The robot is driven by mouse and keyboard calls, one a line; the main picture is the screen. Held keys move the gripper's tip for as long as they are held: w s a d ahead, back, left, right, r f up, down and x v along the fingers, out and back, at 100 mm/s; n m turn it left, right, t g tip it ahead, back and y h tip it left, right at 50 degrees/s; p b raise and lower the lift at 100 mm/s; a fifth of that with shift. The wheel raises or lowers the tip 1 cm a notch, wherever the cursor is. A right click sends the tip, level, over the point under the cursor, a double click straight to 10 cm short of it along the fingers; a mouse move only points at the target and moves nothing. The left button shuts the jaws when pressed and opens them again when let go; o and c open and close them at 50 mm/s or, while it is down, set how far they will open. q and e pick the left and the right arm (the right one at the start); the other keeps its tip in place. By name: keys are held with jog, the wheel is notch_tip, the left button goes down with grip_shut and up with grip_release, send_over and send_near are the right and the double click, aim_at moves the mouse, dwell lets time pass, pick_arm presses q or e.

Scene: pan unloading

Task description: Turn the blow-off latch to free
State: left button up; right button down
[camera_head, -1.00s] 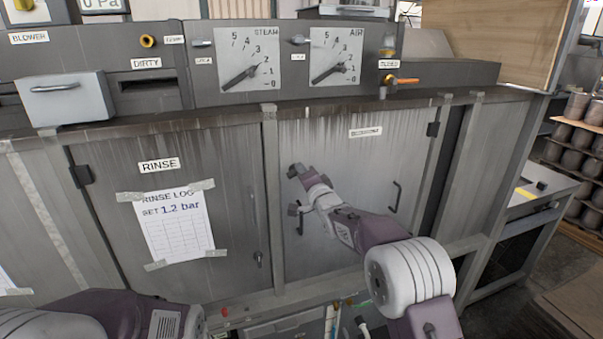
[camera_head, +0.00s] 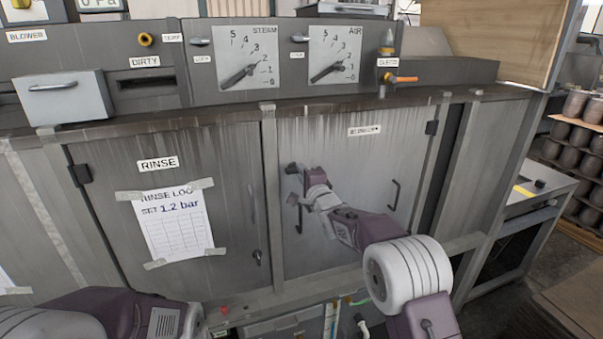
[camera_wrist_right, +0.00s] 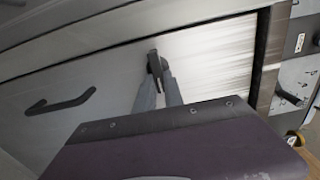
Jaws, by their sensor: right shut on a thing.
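The blow-off door (camera_head: 350,165) is a streaked grey panel, shut, below the air gauge. Its small label at the top right is hard to read. The latch (camera_wrist_right: 154,60) is a small dark piece at the fingertips in the right wrist view. In the head view it is mostly hidden near the door's left edge. My right gripper (camera_head: 295,171) reaches the door's upper left part and is shut on the latch; its fingers (camera_wrist_right: 158,82) show in the wrist view. My left arm shows at the lower left of the head view, but its gripper is out of view.
A dark bar handle (camera_head: 395,195) stands out on the blow-off door. The rinse door (camera_head: 105,190) with its taped log (camera_head: 173,225) is shut at left. The steam gauge (camera_head: 249,57), air gauge (camera_head: 334,54) and an orange-handled valve (camera_head: 402,79) sit above.

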jog(key=shift+r, duration=0.1)
jog(key=c, duration=1.4)
grip_release()
jog(key=shift+c, duration=0.2)
jog(key=b+v, duration=0.4)
jog(key=v, duration=0.5)
jog(key=shift+w+d, duration=0.1)
